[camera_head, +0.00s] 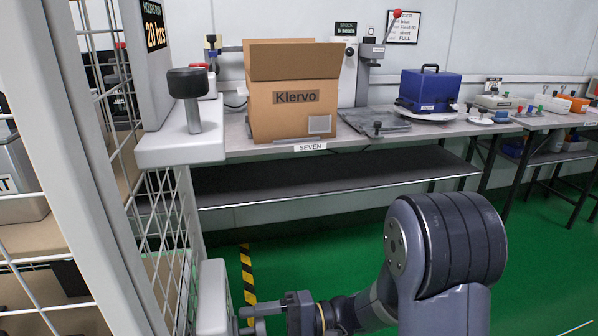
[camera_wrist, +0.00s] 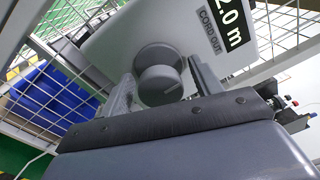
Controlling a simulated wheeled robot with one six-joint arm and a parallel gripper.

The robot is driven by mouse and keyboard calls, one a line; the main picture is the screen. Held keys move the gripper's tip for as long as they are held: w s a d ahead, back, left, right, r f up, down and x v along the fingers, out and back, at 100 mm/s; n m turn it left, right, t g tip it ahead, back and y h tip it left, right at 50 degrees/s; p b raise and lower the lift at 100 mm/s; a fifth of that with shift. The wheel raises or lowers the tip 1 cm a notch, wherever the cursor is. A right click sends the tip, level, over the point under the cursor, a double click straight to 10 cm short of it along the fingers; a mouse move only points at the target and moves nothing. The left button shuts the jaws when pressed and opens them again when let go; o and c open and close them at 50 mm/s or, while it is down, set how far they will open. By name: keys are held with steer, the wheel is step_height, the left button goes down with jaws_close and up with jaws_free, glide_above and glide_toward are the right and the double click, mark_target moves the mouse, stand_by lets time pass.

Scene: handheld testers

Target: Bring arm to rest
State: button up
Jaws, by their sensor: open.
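My gripper (camera_wrist: 165,82) is open. In the wrist view its two fingers stand on either side of a round grey knob (camera_wrist: 158,84) on a pale panel (camera_wrist: 200,38) marked "CORD OUT" and "2.0 m". I cannot tell whether either finger touches the knob. In the head view my gripper (camera_head: 246,320) is low, left of the bent arm, beside a pale box (camera_head: 212,298) on the mesh fence. The fingers are small and partly cut off there.
A white mesh fence (camera_head: 165,215) and post (camera_head: 85,170) stand close on the left. A shelf (camera_head: 180,148) with a black-topped lever (camera_head: 190,98) juts out above. A bench (camera_head: 400,133) with a cardboard box (camera_head: 290,95) runs behind. Green floor (camera_head: 545,265) is clear at right.

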steer(key=m+p, duration=0.6)
steer(key=shift+r+m+p, duration=0.25)
steer(key=shift+m+p, duration=0.05)
steer(key=shift+p, duration=0.1)
steer(key=shift+m+p, duration=1.1)
steer(key=shift+m, duration=0.1)
steer(key=shift+f+m+p, duration=0.2)
steer(key=shift+m+p, duration=0.3)
steer(key=shift+m, duration=0.3)
steer(key=shift+r, duration=0.1)
